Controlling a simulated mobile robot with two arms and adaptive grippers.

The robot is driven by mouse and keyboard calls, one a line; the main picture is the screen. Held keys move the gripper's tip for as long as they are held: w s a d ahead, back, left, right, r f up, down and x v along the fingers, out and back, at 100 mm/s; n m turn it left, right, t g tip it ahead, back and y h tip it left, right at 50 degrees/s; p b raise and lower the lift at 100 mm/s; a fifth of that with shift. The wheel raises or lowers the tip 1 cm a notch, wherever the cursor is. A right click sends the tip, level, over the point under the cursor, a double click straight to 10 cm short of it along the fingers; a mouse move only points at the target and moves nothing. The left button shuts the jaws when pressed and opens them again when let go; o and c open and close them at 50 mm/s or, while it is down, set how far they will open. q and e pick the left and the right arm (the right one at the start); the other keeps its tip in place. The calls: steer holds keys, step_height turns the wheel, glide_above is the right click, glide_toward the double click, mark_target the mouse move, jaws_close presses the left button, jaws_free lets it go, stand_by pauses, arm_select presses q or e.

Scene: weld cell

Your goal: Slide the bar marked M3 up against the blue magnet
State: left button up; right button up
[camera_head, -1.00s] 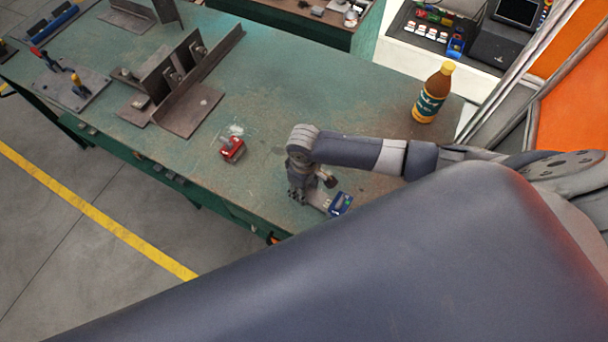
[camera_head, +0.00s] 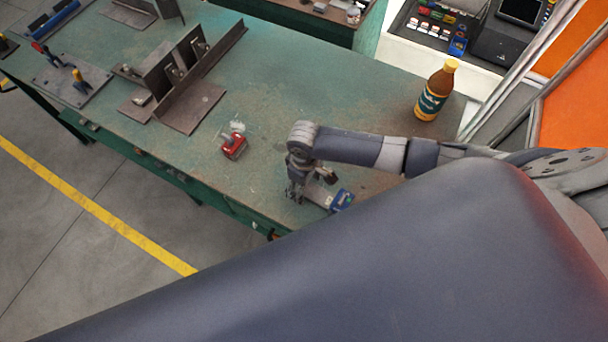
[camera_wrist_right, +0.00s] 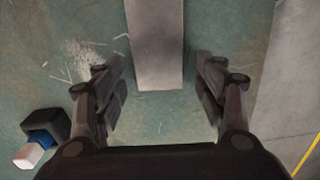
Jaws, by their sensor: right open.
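A flat grey bar (camera_wrist_right: 156,45) runs from the top edge of the right wrist view, its near end between the fingers. Any M3 marking is not readable. The bar (camera_head: 318,194) shows partly in the head view beside my right gripper (camera_head: 297,192). The blue magnet (camera_head: 343,199) is at the bar's far end; I cannot tell whether they touch. My right gripper is open and low over the bench, and in the wrist view (camera_wrist_right: 160,98) its fingers stand apart on either side of the bar, with gaps. My left gripper is out of view.
A red block (camera_head: 234,147) lies left of my right gripper on the green bench (camera_head: 330,100). A bottle (camera_head: 434,90) stands farther back. Steel angle fixtures (camera_head: 185,75) stand at left. A small dark, blue and white object (camera_wrist_right: 40,140) is at the wrist view's lower left.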

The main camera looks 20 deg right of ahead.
step_height(320, 180, up, 12)
stand_by(0.5)
